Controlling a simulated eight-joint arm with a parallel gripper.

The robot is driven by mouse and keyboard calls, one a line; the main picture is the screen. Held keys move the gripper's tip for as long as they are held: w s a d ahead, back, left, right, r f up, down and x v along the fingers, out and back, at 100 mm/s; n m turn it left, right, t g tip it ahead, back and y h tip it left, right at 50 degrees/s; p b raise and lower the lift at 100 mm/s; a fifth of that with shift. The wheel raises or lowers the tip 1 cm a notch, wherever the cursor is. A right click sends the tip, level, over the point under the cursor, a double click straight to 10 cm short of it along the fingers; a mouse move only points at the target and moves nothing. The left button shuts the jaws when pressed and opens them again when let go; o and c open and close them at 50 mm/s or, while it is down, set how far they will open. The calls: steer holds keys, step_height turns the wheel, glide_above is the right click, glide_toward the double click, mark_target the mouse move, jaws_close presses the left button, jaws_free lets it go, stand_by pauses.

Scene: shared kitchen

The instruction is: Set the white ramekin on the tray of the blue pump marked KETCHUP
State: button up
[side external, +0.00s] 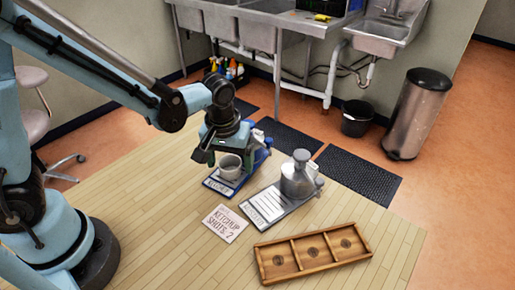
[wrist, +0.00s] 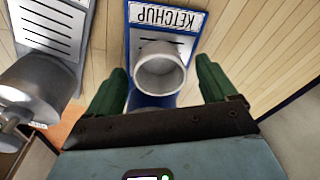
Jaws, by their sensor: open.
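The white ramekin (side external: 230,168) appears to stand upright on the tray (side external: 214,187) of the blue pump (side external: 262,142). In the wrist view the ramekin (wrist: 160,75) shows from above, its mouth open, just behind the KETCHUP label (wrist: 167,17) on the blue-edged tray. My gripper (side external: 216,152) is open above the tray. Its green fingers (wrist: 160,68) are on either side of the ramekin, with visible gaps between them and its wall. The gripper hides part of the blue pump in the side view.
A grey pump (side external: 298,178) on its own labelled tray (side external: 274,208) stands close to the right. A KETCHUP SHOTS: 2 card (side external: 225,223) lies in front. A wooden three-compartment tray (side external: 313,253) lies at the front right. The left table top is clear.

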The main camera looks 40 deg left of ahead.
step_height(320, 180, up, 11)
steer(key=s, duration=0.1)
steer(key=s+a+m+t, duration=0.5)
steer(key=a+t, duration=0.1)
steer(key=shift+s+a+r+h, duration=0.15)
steer(key=shift+a+r+h, duration=0.05)
steer(key=shift+r+h, duration=0.15)
stand_by(0.4)
